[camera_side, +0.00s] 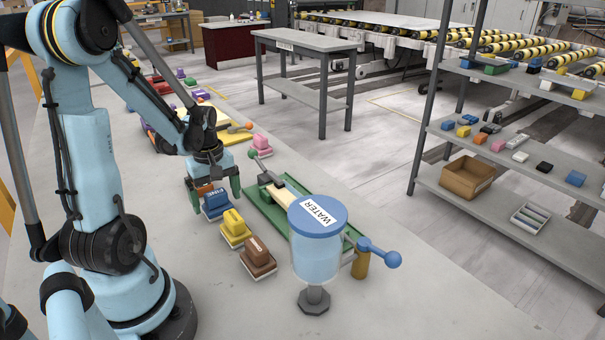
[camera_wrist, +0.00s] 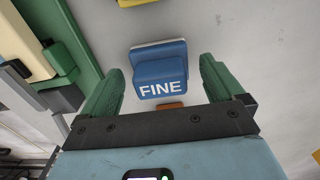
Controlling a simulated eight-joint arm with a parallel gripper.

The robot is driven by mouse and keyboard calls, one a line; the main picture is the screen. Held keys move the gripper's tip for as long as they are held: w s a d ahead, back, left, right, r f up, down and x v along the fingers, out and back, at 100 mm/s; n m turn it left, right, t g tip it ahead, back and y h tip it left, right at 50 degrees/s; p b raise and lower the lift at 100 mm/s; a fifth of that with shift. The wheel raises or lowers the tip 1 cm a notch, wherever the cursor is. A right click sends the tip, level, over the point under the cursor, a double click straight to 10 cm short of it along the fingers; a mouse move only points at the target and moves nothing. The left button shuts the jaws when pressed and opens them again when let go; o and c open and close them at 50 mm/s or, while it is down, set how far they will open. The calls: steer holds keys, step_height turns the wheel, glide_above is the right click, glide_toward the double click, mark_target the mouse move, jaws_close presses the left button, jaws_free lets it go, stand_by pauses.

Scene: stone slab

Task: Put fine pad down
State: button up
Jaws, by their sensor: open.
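The fine pad is a blue block with white FINE lettering on a pale base. In the wrist view the fine pad (camera_wrist: 160,72) sits on the grey slab between and just beyond my gripper's green fingers. In the side view the fine pad (camera_side: 216,207) stands in a row, right beside the fingertips. My gripper (camera_side: 214,194) is open, its fingers spread to either side with nothing held. It also shows in the wrist view (camera_wrist: 158,88). Contact between fingers and pad cannot be told.
A yellow pad (camera_side: 234,226) and a brown pad (camera_side: 258,257) continue the row. An orange pad (camera_side: 204,189) is close behind. A green tray (camera_side: 262,203) and a WATER container (camera_side: 316,250) stand to the right. Bare slab lies at the front.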

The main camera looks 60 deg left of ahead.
mark_target(215, 193)
step_height(215, 193, up, 10)
steer(key=shift+f, duration=0.1)
steer(key=w+d+r+m+t, duration=0.1)
steer(key=w+d+m+t, duration=0.2)
steer(key=d+m, duration=0.6)
steer(key=w+d+m+t, duration=0.4)
steer(key=d+m, duration=0.5)
steer(key=d, duration=0.4)
steer(key=shift+r, duration=0.35)
